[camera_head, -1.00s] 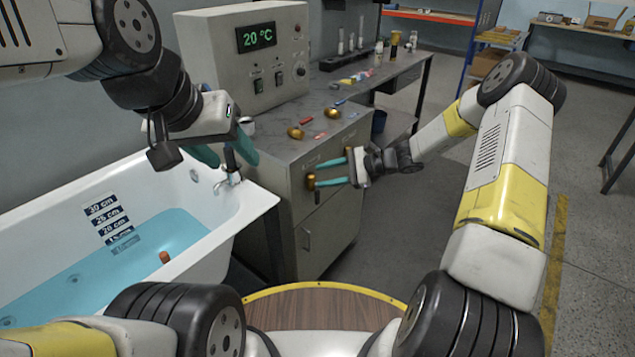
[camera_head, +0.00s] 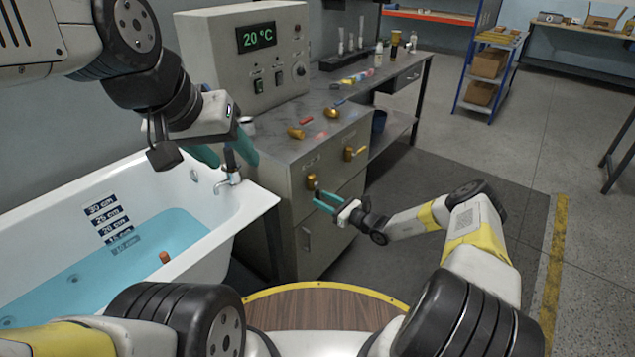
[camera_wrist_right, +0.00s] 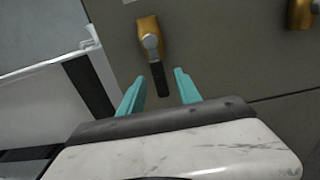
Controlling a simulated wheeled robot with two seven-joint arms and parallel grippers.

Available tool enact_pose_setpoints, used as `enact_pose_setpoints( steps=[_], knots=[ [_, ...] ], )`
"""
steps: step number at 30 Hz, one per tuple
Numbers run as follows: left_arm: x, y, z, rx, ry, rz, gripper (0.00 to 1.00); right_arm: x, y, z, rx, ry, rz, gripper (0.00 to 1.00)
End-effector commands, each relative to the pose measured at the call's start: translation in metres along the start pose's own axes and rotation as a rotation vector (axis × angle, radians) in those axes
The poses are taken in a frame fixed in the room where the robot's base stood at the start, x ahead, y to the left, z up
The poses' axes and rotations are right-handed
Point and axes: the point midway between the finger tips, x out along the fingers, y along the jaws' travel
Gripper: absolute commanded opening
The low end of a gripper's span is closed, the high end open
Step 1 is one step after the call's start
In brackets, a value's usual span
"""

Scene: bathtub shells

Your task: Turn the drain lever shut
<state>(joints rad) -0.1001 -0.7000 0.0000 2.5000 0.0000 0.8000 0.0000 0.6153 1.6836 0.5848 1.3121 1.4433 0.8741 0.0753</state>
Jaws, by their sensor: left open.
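A brass valve (camera_head: 311,182) is on the cabinet front beside the tub. In the right wrist view, this valve (camera_wrist_right: 149,38) has a dark lever handle (camera_wrist_right: 160,79) hanging down, slightly tilted. Its label is too small to read. My right gripper (camera_head: 317,197) is open just below the valve. In its wrist view, the teal fingers (camera_wrist_right: 160,75) are on either side of the handle's lower end, with gaps to both; depth is unclear. My left gripper (camera_head: 232,162) is open around or near the tub tap (camera_head: 230,178), partly hiding it.
A second brass valve (camera_head: 355,153) is to the right on the cabinet (camera_head: 285,215). The bathtub (camera_head: 255,203) holds blue water and a small orange-brown object (camera_head: 164,257). A control box (camera_head: 245,55) reads 20 °C. The floor right of the cabinet is clear.

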Motion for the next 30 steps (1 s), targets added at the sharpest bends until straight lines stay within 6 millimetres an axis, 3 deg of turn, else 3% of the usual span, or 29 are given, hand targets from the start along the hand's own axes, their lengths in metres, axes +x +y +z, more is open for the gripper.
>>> enact_pose_setpoints(
  steps=[6, 16, 17, 23, 30],
  knots=[
    [0.0, 0.0, 0.0, 0.0, 0.0, 0.0, 0.53, 0.026, 0.0, 0.0, 0.0, -0.001, 0.001, 0.4],
    [0.0, 0.0, 0.0, 0.0, 0.0, 0.0, 0.53, 0.032, 0.0, 0.0, 0.0, 0.0, 0.0, 0.4],
    [0.0, 0.0, 0.0, 0.0, 0.0, 0.0, 0.53, 0.032, 0.0, 0.0, 0.0, 0.0, 0.001, 0.38],
    [0.0, 0.0, 0.0, 0.0, 0.0, 0.0, 0.53, 0.032, 0.0, 0.0, 0.0, 0.0, 0.001, 0.0],
    [0.0, 0.0, 0.0, 0.0, 0.0, 0.0, 0.53, 0.031, 0.0, 0.0, 0.0, 0.0, 0.001, 0.0]
  ],
)
